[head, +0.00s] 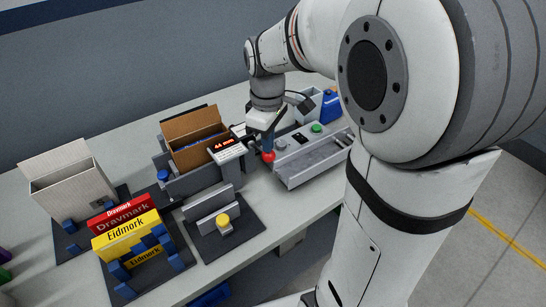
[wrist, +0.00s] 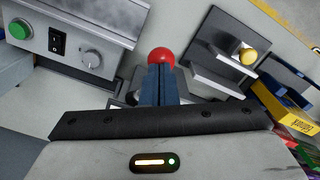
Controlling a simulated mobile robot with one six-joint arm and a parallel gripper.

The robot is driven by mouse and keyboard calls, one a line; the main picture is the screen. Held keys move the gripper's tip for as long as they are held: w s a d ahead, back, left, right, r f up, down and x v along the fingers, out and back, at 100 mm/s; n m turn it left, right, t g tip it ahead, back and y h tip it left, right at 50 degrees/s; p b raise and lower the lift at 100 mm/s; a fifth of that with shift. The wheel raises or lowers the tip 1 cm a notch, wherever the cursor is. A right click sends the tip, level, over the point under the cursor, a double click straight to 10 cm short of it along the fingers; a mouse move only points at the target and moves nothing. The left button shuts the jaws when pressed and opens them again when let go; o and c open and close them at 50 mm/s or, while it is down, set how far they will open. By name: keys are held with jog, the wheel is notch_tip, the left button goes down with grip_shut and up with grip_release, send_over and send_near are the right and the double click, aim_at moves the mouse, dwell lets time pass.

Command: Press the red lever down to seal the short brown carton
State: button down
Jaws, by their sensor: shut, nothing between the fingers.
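The red lever's ball knob (head: 268,156) is at the tip of my gripper (head: 267,140) in the head view. In the wrist view the red knob (wrist: 161,57) shows just beyond the fingertips of my gripper (wrist: 160,72). The blue fingers are shut together with nothing between them. Whether they touch the knob I cannot tell. The lever's arm is mostly hidden.
A grey machine with a green button (head: 316,128) stands right of my gripper. A stand with a yellow knob (head: 223,220) is in front. Red and yellow boxes (head: 125,235) and a white open carton (head: 70,192) are at left.

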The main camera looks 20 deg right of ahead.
aim_at(268, 157)
jog(key=shift+f+b, duration=1.9)
jog(key=shift+f, duration=0.9)
jog(key=shift+r, duration=0.1)
notch_tip(268, 157, up, 13)
jog(key=p, duration=1)
dwell(0.4)
jog(key=s+m+t, duration=0.3)
jog(key=s+m, duration=0.6)
jog(key=s, duration=0.5)
jog(key=shift+s+d+m, duration=0.2)
jog(key=shift+d+m, duration=0.05)
jog(key=shift+m, duration=0.05)
